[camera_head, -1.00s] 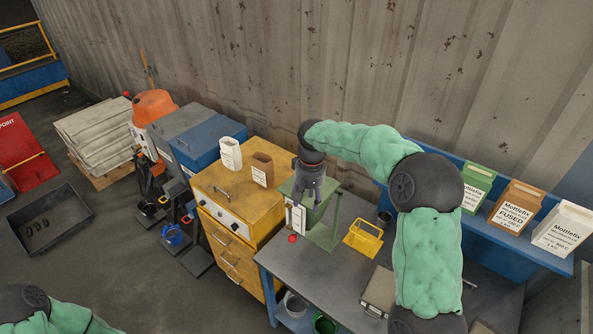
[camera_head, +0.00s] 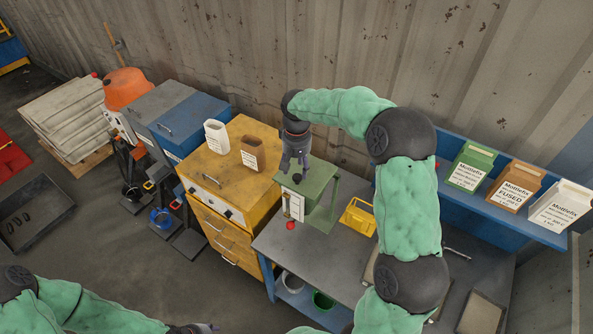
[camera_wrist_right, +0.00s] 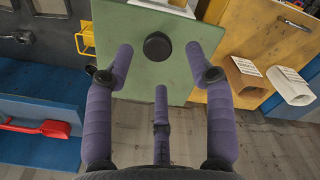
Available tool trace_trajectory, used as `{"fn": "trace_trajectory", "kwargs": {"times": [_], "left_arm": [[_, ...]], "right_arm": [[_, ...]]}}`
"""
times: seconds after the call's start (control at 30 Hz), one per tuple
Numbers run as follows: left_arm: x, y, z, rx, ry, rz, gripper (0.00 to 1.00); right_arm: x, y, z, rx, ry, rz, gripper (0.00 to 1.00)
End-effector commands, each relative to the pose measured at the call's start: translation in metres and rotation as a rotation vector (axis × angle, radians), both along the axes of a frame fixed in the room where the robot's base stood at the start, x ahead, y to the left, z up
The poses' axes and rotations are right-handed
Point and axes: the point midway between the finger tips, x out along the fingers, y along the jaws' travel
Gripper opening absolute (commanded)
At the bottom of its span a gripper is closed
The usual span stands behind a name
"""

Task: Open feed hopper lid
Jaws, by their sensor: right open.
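The green feed hopper (camera_head: 318,205) stands on the grey workbench, its flat lid (camera_head: 318,174) shut. A round black knob (camera_head: 297,178) sits on the lid; in the right wrist view the knob (camera_wrist_right: 157,46) is near the top centre. My right gripper (camera_head: 293,164) is above the lid's far left part. In the wrist view its open fingers (camera_wrist_right: 160,65) spread around and short of the knob, with nothing held. My left arm (camera_head: 70,308) enters at the lower left; a dark part at the bottom edge may be its gripper (camera_head: 190,328), mostly cut off.
A yellow cabinet (camera_head: 240,200) with a white and a brown container stands left of the hopper. A yellow basket (camera_head: 357,217) is close on its right. A red ball-shaped knob (camera_head: 290,225) is at its front. Labelled bags stand on the blue shelf (camera_head: 455,217).

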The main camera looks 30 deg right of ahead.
Motion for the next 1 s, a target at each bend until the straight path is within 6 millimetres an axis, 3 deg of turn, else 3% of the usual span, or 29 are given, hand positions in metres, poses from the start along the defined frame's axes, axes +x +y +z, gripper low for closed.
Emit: {"fn": "trace_trajectory", "kwargs": {"times": [0.23, 0.6, 0.67, 0.8, 1.0], "left_arm": [[0.000, 0.000, 0.005, 0.000, 0.000, 0.000, 0.40], [0.000, 0.000, 0.005, 0.000, 0.000, 0.000, 0.40], [0.000, 0.000, 0.005, 0.000, 0.000, 0.000, 0.40], [0.000, 0.000, 0.005, 0.000, 0.000, 0.000, 0.40], [0.000, 0.000, 0.005, 0.000, 0.000, 0.000, 0.40]], "right_arm": [[0.000, -0.001, -0.026, -0.001, 0.000, -0.001, 0.55], [0.000, 0.000, -0.032, 0.000, -0.001, -0.001, 0.55], [0.000, 0.000, -0.032, 0.000, -0.001, -0.001, 0.41], [0.000, 0.000, -0.032, 0.000, -0.001, -0.001, 0.01], [0.000, 0.000, -0.032, 0.000, 0.000, -0.001, 0.00]]}}
